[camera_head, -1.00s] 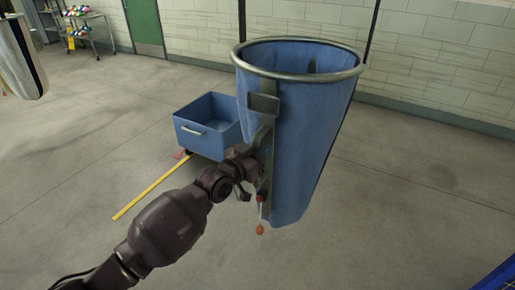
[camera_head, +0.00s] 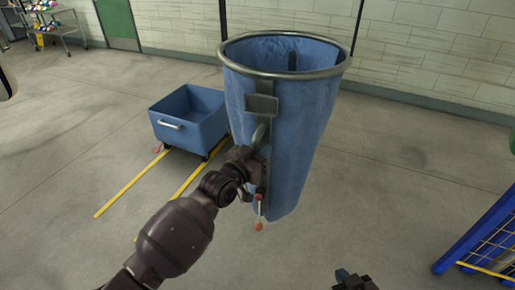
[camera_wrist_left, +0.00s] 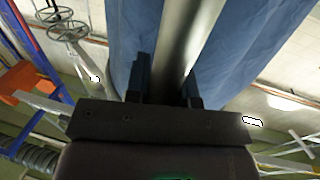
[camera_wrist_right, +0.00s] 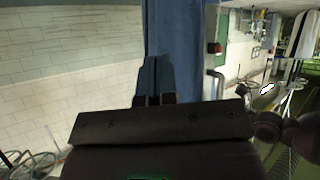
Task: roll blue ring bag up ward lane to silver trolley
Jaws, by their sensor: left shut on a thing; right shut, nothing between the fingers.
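The blue ring bag (camera_head: 300,120) stands upright in the middle of the head view, hung from a round silver ring with a grey plate and post on its near side. My left gripper (camera_head: 252,165) is shut on the post low on that side; in the left wrist view the silver post (camera_wrist_left: 178,45) runs between its fingers (camera_wrist_left: 168,85). My right gripper (camera_wrist_right: 153,82) is shut and empty, with blue fabric close behind it in the right wrist view. A silver-grey trolley (camera_head: 58,32) with colourful items stands far off at the upper left, partly cut off.
A blue wheeled tub (camera_head: 190,118) stands left of the bag, by yellow floor lines (camera_head: 128,186). A blue rack with yellow mesh (camera_head: 490,240) is at the right edge. A pale block wall (camera_head: 430,55) and green door (camera_head: 118,22) close the back. Floor at left is open.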

